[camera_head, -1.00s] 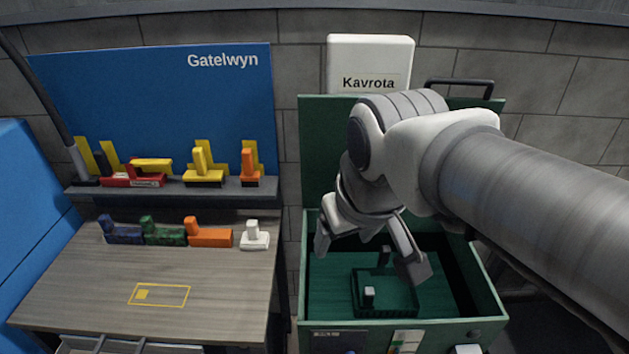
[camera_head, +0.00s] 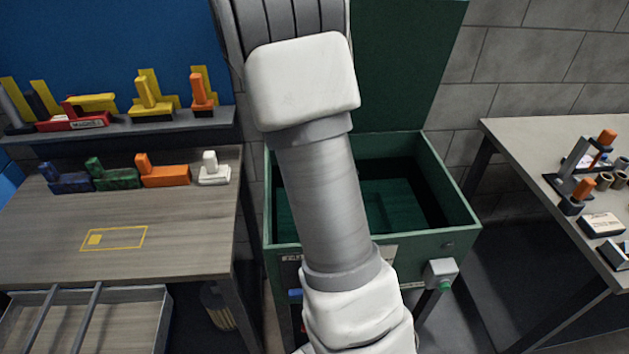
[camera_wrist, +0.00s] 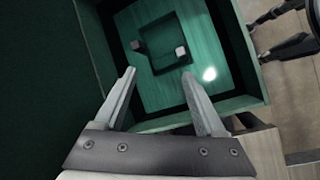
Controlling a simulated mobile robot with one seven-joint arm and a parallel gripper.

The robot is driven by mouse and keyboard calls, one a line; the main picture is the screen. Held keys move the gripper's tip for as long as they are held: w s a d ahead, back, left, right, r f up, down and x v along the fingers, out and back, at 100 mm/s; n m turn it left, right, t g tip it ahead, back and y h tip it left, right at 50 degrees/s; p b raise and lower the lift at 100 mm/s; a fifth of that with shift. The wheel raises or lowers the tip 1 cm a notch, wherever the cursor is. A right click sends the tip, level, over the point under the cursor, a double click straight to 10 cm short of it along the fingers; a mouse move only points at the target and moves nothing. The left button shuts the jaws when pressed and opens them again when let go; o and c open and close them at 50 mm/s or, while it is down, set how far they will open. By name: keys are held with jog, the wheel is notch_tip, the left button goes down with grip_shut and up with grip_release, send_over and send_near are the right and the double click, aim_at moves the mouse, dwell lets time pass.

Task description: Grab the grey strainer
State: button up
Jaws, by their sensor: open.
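I cannot surely pick out the grey strainer. In the wrist view, a small pale grey block (camera_wrist: 181,51) and a dark block (camera_wrist: 138,45) stand in a dark-outlined square inside the green box (camera_wrist: 239,103). My gripper (camera_wrist: 160,73) is open and empty, its fingers pointing into the box, with the blocks beyond the fingertips. In the head view my arm covers the gripper and part of the green box (camera_head: 447,192). A whitish L-shaped piece (camera_head: 214,172) ends a row on the wooden table (camera_head: 180,240), with a blue, a green and an orange piece.
A shelf (camera_head: 205,123) with red, yellow and orange pieces stands behind the table. A grey-topped table (camera_head: 530,140) with small parts is at right. The box walls and its raised green lid (camera_head: 410,60) bound the space around my gripper.

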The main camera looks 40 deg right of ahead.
jog(key=w+d+f+n+g+h+b, duration=0.1)
jog(key=d+f, duration=0.3)
jog(key=f, duration=0.4)
jog(key=w+d+f+n+g+h+b, duration=0.1)
jog(key=w+d+f+n+h+b, duration=0.1)
jog(key=d+f, duration=0.3)
jog(key=w+d+f+n+g+h+b, duration=0.1)
jog(key=d+f+n+g+b, duration=0.1)
jog(key=f, duration=0.8)
jog(key=shift+w+d+f+n+h+b, duration=0.15)
jog(key=shift+d+b, duration=0.15)
jog(key=shift+d, duration=0.15)
jog(key=shift+w+d+f+n+h+b, duration=0.1)
jog(key=shift+d+b, duration=0.15)
jog(key=shift+d, duration=0.25)
jog(key=shift+w+d+f+n+h+b, duration=0.15)
jog(key=shift+d+b, duration=0.15)
jog(key=shift+d, duration=0.15)
jog(key=x, duration=0.7)
jog(key=shift+s+d+b, duration=0.35)
jog(key=shift+s, duration=0.1)
jog(key=shift+r, duration=0.1)
grip_shut()
